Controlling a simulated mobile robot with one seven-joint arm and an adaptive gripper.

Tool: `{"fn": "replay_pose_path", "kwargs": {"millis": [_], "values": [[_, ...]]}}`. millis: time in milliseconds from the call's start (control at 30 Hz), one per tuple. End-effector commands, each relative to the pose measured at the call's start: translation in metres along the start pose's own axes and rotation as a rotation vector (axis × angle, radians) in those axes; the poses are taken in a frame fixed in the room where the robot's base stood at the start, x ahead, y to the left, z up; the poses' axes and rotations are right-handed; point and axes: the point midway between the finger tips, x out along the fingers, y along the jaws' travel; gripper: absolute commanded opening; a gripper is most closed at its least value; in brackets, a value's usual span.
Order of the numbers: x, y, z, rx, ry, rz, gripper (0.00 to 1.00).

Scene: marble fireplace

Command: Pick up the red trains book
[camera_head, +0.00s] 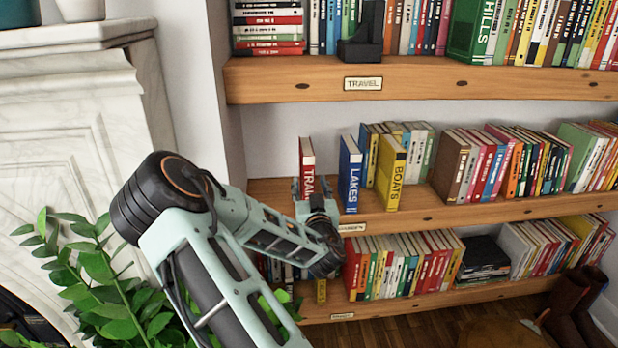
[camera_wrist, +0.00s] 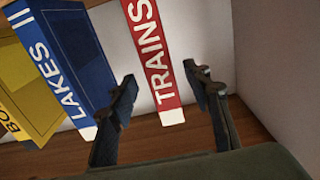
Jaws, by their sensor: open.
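The red trains book (camera_head: 307,163) stands upright at the left end of the middle shelf in the head view, its lower part hidden behind my arm. In the wrist view the red trains book (camera_wrist: 154,58) shows its spine with white lettering. My gripper (camera_wrist: 160,86) is open, with one finger on each side of the spine; I cannot tell whether either finger touches it. In the head view my gripper (camera_head: 313,192) is at the book's lower spine, mostly hidden by my wrist.
The blue lakes book (camera_head: 349,174) stands just right of the trains book, close to one finger in the wrist view. The yellow boats book (camera_head: 391,173) is beyond it. The shelf's side wall (camera_wrist: 275,60) is near the other finger. A leafy plant (camera_head: 110,285) is below my arm.

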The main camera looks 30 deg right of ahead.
Motion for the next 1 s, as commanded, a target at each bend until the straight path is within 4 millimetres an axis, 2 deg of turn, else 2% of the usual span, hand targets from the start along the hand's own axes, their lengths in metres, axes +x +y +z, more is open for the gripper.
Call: {"fn": "replay_pose_path", "kwargs": {"millis": [100,333,500,633,967,1000], "values": [[0.015,0.001,0.001,-0.001,0.0,0.001,0.45],[0.03,0.0,0.005,-0.003,-0.002,0.0,0.45],[0.054,-0.002,0.013,-0.005,-0.002,0.0,0.45],[0.069,-0.001,0.01,-0.002,-0.001,0.001,0.45],[0.074,0.0,0.008,-0.001,-0.002,0.002,0.45],[0.074,0.0,0.008,-0.001,-0.002,0.002,0.41]]}}
